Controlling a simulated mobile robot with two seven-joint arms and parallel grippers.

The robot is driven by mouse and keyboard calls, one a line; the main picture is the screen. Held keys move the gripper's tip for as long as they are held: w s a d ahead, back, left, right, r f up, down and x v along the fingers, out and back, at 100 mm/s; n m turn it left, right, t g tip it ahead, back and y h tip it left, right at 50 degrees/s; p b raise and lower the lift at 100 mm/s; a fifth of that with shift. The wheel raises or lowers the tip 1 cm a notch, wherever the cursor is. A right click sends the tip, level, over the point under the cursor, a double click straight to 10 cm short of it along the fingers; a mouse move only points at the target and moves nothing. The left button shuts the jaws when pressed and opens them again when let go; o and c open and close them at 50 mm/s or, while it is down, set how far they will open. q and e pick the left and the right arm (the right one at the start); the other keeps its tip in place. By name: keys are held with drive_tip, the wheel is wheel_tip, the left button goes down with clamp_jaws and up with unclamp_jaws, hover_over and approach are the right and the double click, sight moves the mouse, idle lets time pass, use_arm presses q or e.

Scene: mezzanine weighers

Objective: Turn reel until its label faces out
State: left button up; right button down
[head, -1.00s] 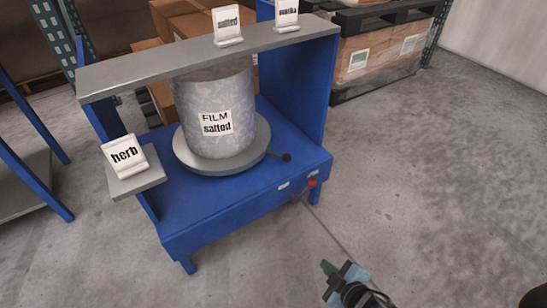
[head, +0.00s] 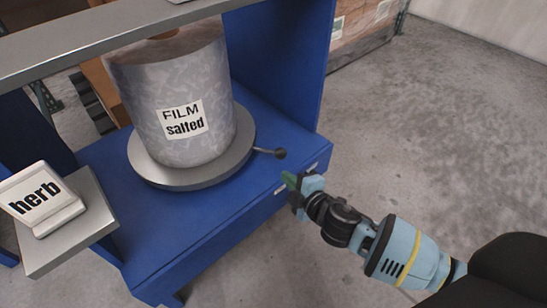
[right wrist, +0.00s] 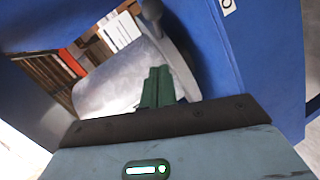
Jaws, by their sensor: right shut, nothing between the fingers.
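The reel (head: 172,100) is a grey mottled cylinder standing upright on a round grey turntable (head: 160,178). Its white label (head: 182,119) reads "FILM salted" and shows on the side toward the head camera. A short handle with a dark knob (head: 280,153) sticks out from the turntable to the right. My right gripper (head: 288,179) is shut and empty, just in front of the knob and apart from it. In the right wrist view the green fingers (right wrist: 157,87) are together, with the knob (right wrist: 152,10) and the turntable rim beyond them. My left gripper is out of view.
The turntable sits in a blue stand (head: 190,222) with an upright blue side panel (head: 285,60) and a grey top shelf (head: 110,42). A "herb" card (head: 42,198) stands on a side ledge at left. Concrete floor (head: 430,130) is clear at right.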

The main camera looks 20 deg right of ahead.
drive_tip(key=b, duration=0.4)
approach(268, 152)
drive_tip(key=w+a, duration=0.3)
drive_tip(key=shift+a+f, duration=0.1)
drive_tip(key=shift+a, duration=0.15)
drive_tip(key=shift+w+d+f+b, duration=0.35)
drive_tip(key=shift+w+d+f, duration=0.2)
drive_tip(key=shift+w+d, duration=0.25)
drive_tip(key=shift+w+d+f, duration=0.15)
drive_tip(key=shift+w+d, duration=0.2)
drive_tip(key=shift+w, duration=0.15)
drive_tip(key=shift+d, duration=0.15)
